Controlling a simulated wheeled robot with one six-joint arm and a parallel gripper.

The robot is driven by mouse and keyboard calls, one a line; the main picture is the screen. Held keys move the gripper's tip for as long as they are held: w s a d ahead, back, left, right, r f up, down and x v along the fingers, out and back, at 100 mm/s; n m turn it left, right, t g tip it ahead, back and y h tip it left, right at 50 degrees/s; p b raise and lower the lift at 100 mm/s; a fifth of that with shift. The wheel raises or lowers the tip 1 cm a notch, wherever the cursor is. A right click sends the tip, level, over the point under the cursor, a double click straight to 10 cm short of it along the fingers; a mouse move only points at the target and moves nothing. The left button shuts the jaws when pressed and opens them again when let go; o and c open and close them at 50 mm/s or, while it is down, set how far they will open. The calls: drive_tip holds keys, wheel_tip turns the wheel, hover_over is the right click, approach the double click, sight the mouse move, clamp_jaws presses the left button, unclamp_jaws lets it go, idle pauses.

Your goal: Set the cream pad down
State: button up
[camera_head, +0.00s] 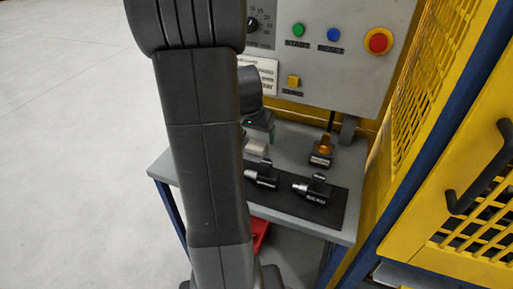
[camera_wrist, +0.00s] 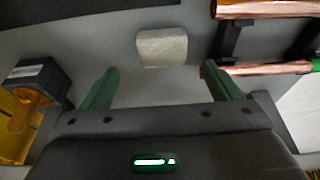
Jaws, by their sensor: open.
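The cream pad (camera_head: 256,147) lies on the grey bench top (camera_head: 291,147), just below my gripper in the head view, partly behind my arm. In the wrist view the pad (camera_wrist: 162,47) is a small pale block with rounded corners, lying flat beyond the fingertips. My gripper (camera_wrist: 161,70) is open, with its two green fingers wide apart and nothing between them. The pad lines up with the gap between the fingers and touches neither. In the head view my arm hides much of the gripper.
Copper tubes (camera_wrist: 262,70) lie on dark supports, close to the right finger. An amber-and-black device (camera_head: 321,152) stands at the bench's back right. Black tools (camera_head: 313,190) lie on a dark mat (camera_head: 338,212) in front. A control panel (camera_head: 340,62) and yellow mesh guard (camera_head: 447,140) bound the bench.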

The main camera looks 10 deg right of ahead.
sight(256, 145)
drive_tip(key=shift+a+p+x, duration=0.15)
drive_tip(key=shift+p+x, duration=0.05)
drive_tip(key=shift+x, duration=1.05)
drive_tip(key=shift+a+p+x, duration=0.2)
drive_tip(key=shift+x, duration=1.1)
drive_tip(key=shift+s, duration=0.1)
drive_tip(key=shift+c, duration=0.3)
drive_tip(key=c, duration=1.1)
wheel_tip(256, 145, up, 10)
